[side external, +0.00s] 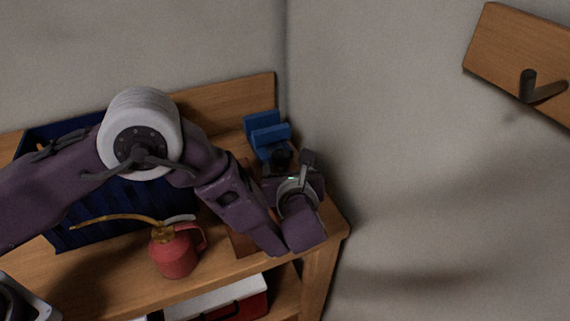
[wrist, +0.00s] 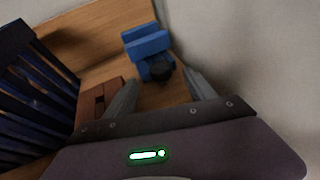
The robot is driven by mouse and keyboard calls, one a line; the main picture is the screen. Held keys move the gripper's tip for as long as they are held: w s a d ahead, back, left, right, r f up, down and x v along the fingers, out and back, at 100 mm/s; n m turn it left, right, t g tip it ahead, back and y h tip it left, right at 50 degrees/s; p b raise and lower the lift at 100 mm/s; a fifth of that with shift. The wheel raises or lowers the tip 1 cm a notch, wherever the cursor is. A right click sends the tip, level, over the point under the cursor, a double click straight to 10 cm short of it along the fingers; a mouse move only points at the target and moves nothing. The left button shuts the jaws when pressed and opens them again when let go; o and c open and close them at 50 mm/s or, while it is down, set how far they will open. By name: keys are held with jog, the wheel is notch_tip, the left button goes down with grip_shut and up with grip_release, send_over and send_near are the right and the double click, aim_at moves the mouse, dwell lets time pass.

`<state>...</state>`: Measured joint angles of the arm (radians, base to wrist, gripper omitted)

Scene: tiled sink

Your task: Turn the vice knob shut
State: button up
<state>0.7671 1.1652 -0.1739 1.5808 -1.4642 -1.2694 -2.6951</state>
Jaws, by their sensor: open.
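A blue vice (side external: 266,131) stands at the back right corner of the wooden bench, and its dark round knob (side external: 281,157) faces the front. In the wrist view the vice (wrist: 145,43) is at the top middle, with the knob (wrist: 161,71) on its near side. My gripper (wrist: 160,82) is open and empty. Its two grey fingers point toward the vice, one to each side of the knob in the picture. I cannot tell how far apart the fingertips and the knob are in depth. In the side view my wrist hides most of the fingers.
A dark blue slatted crate (side external: 125,205) and a red oil can (side external: 175,251) stand left on the bench (side external: 110,251). A reddish-brown block (wrist: 97,100) lies left of my fingers. Walls rise close behind and right of the vice. A hook board (side external: 520,55) hangs on the right wall.

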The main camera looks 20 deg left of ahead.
aim_at(282, 155)
jog(key=shift+s, duration=0.1)
jog(key=x, duration=0.7)
jog(key=c, duration=1.3)
jog(key=shift+a+r+m+t+h, duration=0.15)
jog(key=shift+m+t+h, duration=0.25)
jog(key=shift+m+h, duration=0.2)
jog(key=shift+c, duration=0.3)
jog(key=shift+h, duration=0.3)
jog(key=o, duration=1.4)
jog(key=shift+c, duration=0.2)
jog(key=v, duration=0.6)
jog(key=shift+s, duration=0.4)
